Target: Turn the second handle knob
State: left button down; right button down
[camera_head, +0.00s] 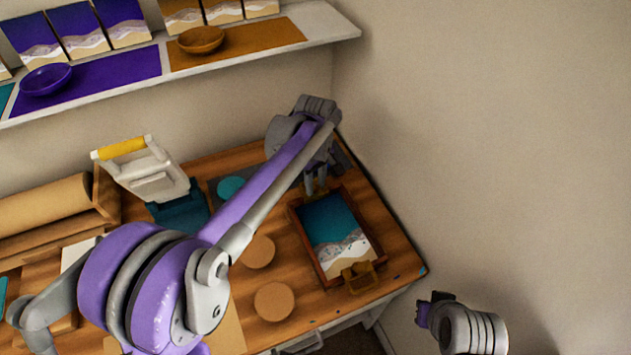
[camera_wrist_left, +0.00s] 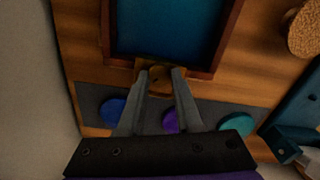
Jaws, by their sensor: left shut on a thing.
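A wood-framed tray (camera_head: 298,227) with a blue-to-sand seascape inside lies on the table's right part. A brass handle (camera_head: 359,276) is on its near short side. The second handle (camera_wrist_left: 159,82) is brass too and sits at the far short side, seen in the left wrist view. My left gripper (camera_head: 316,187) points down at that far end, shut on this handle, which shows between its fingers (camera_wrist_left: 161,76). In the head view my gripper and arm hide the handle. Part of my right arm shows at the lower right; its fingers cannot be made out.
Cork discs (camera_head: 274,301) lie left of the tray. A grey mat (camera_wrist_left: 90,105) with blue, purple and teal discs lies beyond the far handle. A white device with a yellow grip (camera_head: 122,149) stands at the back. A shelf (camera_head: 325,22) hangs above. The wall is close on the right.

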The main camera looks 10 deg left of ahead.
pick_arm(q)
jog(key=m, duration=0.3)
jog(key=shift+m, duration=0.4)
jog(key=m, duration=0.3)
jog(key=shift+m, duration=0.3)
jog(key=m, duration=0.6)
jog(key=shift+p, duration=0.35)
jog(key=m, duration=0.7)
jog(key=shift+m, duration=0.3)
jog(key=m, duration=0.5)
jog(key=shift+m, duration=0.7)
jog(key=c, duration=0.6)
grip_release()
